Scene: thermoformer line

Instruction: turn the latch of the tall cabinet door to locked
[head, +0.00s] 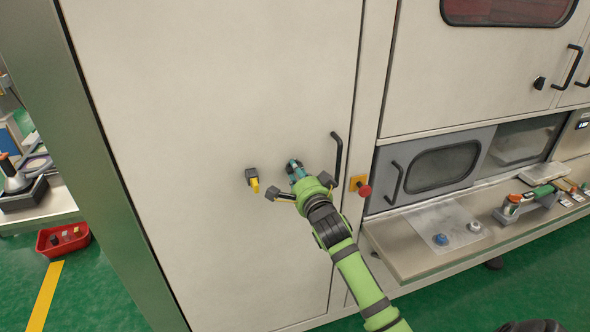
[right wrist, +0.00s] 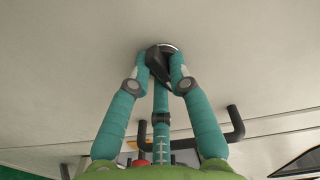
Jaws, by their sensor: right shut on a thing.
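The tall cabinet door (head: 220,80) is a large cream panel, and it looks closed. My right gripper (head: 293,170) is up against it, left of the door's black bar handle (head: 338,152). In the right wrist view, my right gripper (right wrist: 162,68) has its teal fingers closed around a black latch knob (right wrist: 158,62) with a pale round base on the door. The knob's pointed end slants down and right there. In the head view the fingers hide the latch. I cannot make out any lock marking. My left gripper is not in view.
A black block with a yellow part (head: 253,180) sits on the door just left of my gripper. A red button on a yellow plate (head: 361,187) is right of the handle. A work shelf (head: 400,262) juts out at right. A red bin (head: 63,240) stands far left.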

